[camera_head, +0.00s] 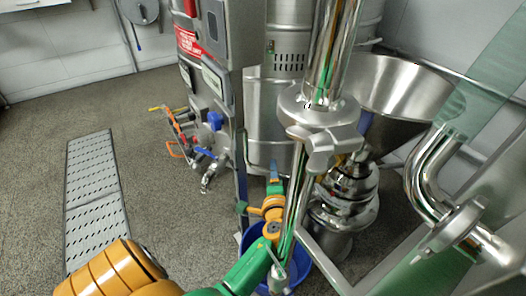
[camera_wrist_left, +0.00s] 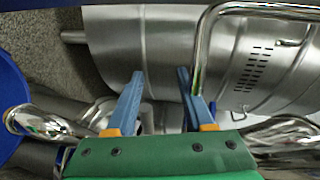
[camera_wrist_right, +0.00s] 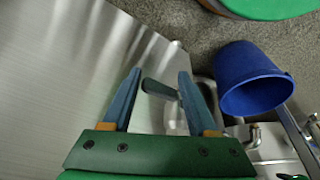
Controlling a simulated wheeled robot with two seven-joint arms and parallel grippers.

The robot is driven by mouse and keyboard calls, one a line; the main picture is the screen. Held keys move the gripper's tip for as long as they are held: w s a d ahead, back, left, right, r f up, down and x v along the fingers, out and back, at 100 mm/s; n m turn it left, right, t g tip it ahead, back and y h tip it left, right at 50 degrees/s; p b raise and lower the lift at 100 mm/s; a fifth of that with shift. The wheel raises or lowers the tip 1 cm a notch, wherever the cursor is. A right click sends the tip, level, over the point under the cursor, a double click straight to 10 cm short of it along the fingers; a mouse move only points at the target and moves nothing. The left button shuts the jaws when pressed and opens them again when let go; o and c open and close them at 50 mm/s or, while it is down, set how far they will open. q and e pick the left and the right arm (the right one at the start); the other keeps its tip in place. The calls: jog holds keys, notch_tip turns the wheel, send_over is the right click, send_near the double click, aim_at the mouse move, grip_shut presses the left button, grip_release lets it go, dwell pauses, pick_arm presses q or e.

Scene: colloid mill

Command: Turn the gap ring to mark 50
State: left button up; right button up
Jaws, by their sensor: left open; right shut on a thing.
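The mill (camera_head: 345,195) stands under a steel hopper (camera_head: 395,95) in the head view, as stacked polished rings. I cannot read any marks on the gap ring or tell which ring it is. My left gripper (camera_head: 274,172) is in front of a steel drum, left of the mill. In the left wrist view its fingers (camera_wrist_left: 160,75) are apart and empty, facing the vented drum (camera_wrist_left: 250,60). In the right wrist view my right gripper (camera_wrist_right: 160,75) is shut on a dark grey handle (camera_wrist_right: 160,89), beside a curved steel surface. The right gripper cannot be made out in the head view.
A blue bucket (camera_head: 297,262) sits on the floor below the mill; it also shows in the right wrist view (camera_wrist_right: 252,80). Steel pipes (camera_head: 330,50) block part of the head view. A control cabinet (camera_head: 210,60) stands left. The floor beside the perforated grating (camera_head: 92,180) is clear.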

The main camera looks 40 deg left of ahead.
pick_arm(q)
jog(key=shift+d+f, duration=0.2)
jog(key=shift+d, duration=0.15)
